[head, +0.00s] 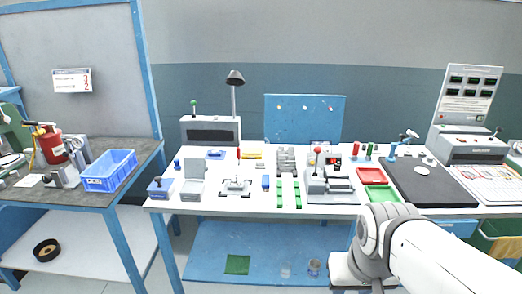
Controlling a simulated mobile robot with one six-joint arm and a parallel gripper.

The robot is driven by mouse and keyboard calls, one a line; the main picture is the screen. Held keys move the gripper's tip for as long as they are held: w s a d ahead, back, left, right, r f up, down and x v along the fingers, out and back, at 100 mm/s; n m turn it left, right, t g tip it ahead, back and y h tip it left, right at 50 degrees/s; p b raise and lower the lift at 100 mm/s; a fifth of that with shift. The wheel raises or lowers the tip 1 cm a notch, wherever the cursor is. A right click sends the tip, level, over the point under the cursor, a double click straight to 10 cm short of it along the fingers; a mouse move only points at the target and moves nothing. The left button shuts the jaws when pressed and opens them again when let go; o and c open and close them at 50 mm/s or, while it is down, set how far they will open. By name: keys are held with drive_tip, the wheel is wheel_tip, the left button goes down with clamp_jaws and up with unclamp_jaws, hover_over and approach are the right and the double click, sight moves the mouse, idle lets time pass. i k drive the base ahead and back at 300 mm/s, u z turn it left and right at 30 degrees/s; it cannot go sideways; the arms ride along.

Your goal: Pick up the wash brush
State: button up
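I cannot pick out the wash brush with certainty; the small items on the white bench (330,209) are too small to tell apart. A small blue item (266,182) lies near the bench's middle. A small blue upright item (177,163) stands at its left end, behind a blue box with a knob (160,187). My arm comes in from the lower right, in front of the bench's front edge. Its fingers are not in view, so whether it is open or shut is hidden.
A blue crate (110,183) and a red extinguisher (51,147) stand on the left table. Red (369,176) and green (382,196) trays, a dark mat (423,190) and a grey press (330,187) crowd the bench's right half. A black lamp (235,78) rises behind.

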sight(265, 178)
drive_tip(key=u, duration=0.35)
drive_tip(key=k, duration=1.2)
drive_tip(key=u, duration=0.75)
drive_tip(key=i, duration=1.65)
drive_tip(key=z, duration=0.8)
drive_tip(key=i, duration=1.25)
drive_tip(key=z, duration=1.2)
drive_tip(key=i, duration=0.35)
drive_tip(key=z, duration=0.1)
drive_tip(key=k, duration=0.7)
drive_tip(key=z, duration=0.8)
drive_tip(key=i, duration=0.1)
drive_tip(key=u, duration=0.7)
